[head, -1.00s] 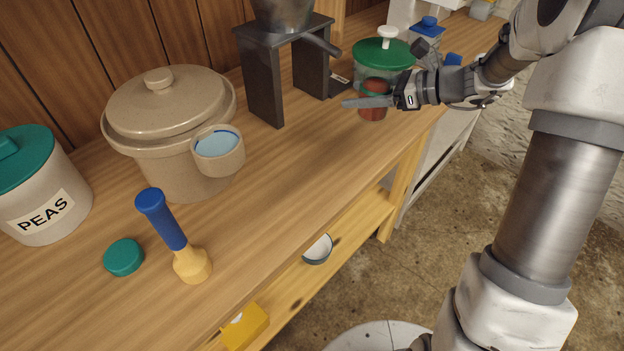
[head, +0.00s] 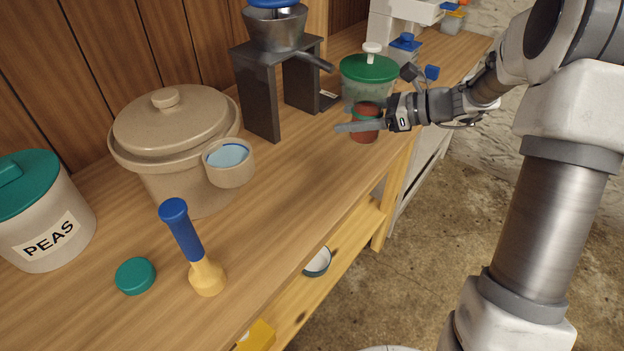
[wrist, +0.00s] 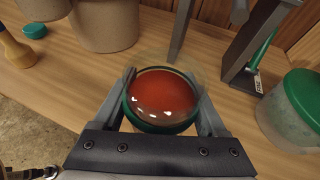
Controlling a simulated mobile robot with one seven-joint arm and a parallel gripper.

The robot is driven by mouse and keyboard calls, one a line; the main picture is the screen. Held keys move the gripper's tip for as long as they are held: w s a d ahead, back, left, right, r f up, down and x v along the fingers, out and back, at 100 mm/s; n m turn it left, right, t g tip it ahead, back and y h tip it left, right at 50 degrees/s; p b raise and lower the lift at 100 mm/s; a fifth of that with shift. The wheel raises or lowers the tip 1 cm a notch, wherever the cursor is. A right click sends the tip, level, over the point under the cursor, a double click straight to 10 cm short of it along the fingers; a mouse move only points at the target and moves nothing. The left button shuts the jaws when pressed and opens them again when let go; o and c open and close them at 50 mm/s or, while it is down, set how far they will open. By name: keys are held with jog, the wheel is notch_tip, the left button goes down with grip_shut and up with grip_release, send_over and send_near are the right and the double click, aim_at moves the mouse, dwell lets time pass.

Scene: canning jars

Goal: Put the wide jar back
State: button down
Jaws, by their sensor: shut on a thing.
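A jar with red contents and a green band (head: 364,131) is between the fingers of my gripper (head: 352,126), at the right end of the bench. The wrist view looks down into this jar (wrist: 162,95): a clear glass rim, red contents and a green ring. My gripper's fingers (wrist: 165,92) are shut on its two sides. The jar looks upright. I cannot tell whether its base touches the bench or hangs just above it. No other jar that is clearly the wide jar shows.
A green-lidded container (head: 369,68) stands close behind the held jar. A dark metal stand with a funnel (head: 262,95) is left of it. A beige crock (head: 180,135), a PEAS canister (head: 45,235) and a blue-and-yellow tool (head: 190,245) stand further left. The bench between is clear.

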jog(key=s+a+f+b, duration=0.1)
jog(key=a+f, duration=0.1)
jog(key=a, duration=0.1)
jog(key=s+a+f+b, duration=0.1)
jog(key=a+f, duration=0.1)
jog(key=a, duration=0.1)
jog(key=s+a+f+b, duration=0.1)
jog(key=a+f, duration=0.1)
jog(key=a, duration=0.2)
jog(key=shift+s+f+b, duration=0.3)
jog(key=shift+s+f, duration=0.05)
jog(key=shift+s, duration=0.05)
jog(key=shift+f+b, duration=0.75)
jog(key=shift+f, duration=1.1)
jog(key=shift+f, duration=0.2)
grip_release()
